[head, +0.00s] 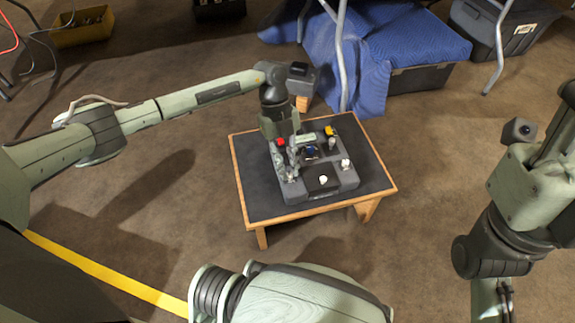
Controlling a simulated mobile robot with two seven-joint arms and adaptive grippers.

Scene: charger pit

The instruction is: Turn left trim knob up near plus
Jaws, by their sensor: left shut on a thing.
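A dark grey control panel (345,178) sits on a small low table (250,200) with a dark top and wooden edge. My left gripper (288,172) points down over the panel's left side. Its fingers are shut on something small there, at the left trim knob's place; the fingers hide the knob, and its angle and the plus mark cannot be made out. A white knob (323,180) shows at the panel's front, and another pale knob (345,164) at its right. My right gripper (506,300) hangs at the lower right, away from the table; its fingers are too unclear to read.
A yellow part (329,131) and a red part (280,142) show near the panel's back. A blue cloth (410,40) covers things behind the table, beside metal legs (340,60). A dark bin (505,28) stands at the back right. Floor around the table's front is clear.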

